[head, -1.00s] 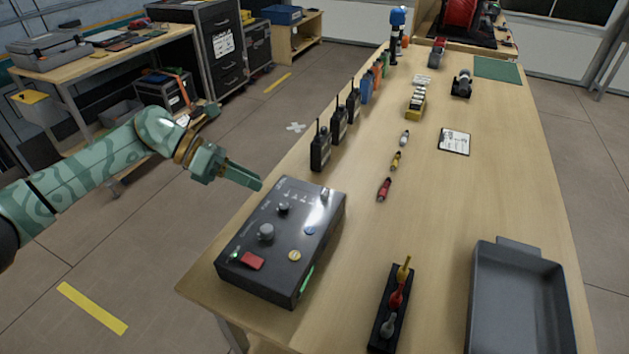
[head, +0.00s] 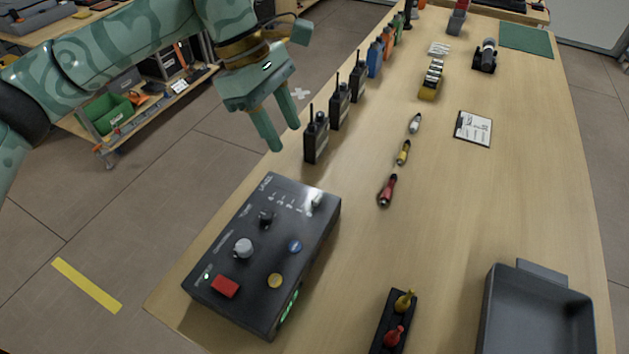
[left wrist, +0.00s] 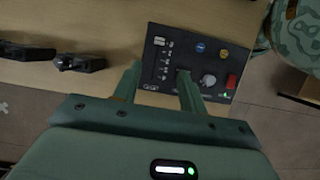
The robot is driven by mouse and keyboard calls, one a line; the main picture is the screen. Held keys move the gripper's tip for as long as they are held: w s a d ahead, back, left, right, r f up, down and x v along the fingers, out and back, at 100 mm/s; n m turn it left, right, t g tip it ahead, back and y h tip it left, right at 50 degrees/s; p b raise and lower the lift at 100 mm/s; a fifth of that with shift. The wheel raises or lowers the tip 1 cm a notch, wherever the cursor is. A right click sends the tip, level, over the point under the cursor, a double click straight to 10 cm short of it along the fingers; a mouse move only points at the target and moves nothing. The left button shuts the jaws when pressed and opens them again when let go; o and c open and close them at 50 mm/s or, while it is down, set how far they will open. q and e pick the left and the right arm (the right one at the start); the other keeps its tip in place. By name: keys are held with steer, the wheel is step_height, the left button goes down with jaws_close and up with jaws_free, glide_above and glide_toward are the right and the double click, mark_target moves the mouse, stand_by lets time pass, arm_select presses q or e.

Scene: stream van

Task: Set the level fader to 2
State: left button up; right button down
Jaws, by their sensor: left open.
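The dark control box (head: 265,250) lies on the near left of the table. Its level fader has a pale cap (head: 316,200) at the box's far right corner, beside a row of small printed marks too small to read surely. The cap also shows in the left wrist view (left wrist: 160,41), at one end of its slot. My left gripper (head: 285,137) is open and empty, above and beyond the box's far edge, apart from the cap. In the left wrist view my left fingers (left wrist: 157,84) point towards the fader side of the box. My right gripper is not in view.
Several black radios (head: 316,138) stand along the table's left edge, close to my left gripper. The box also carries a grey knob (head: 243,248), a red button (head: 225,287), and blue and yellow buttons. A grey tray (head: 538,318) is at the near right.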

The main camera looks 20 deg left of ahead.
mark_target(316, 196)
arm_select(q)
steer(key=b+x, duration=0.3)
steer(key=x, duration=1)
steer(key=shift+d+f+b, duration=0.15)
steer(key=shift+f+b, duration=0.2)
steer(key=shift+f, duration=0.05)
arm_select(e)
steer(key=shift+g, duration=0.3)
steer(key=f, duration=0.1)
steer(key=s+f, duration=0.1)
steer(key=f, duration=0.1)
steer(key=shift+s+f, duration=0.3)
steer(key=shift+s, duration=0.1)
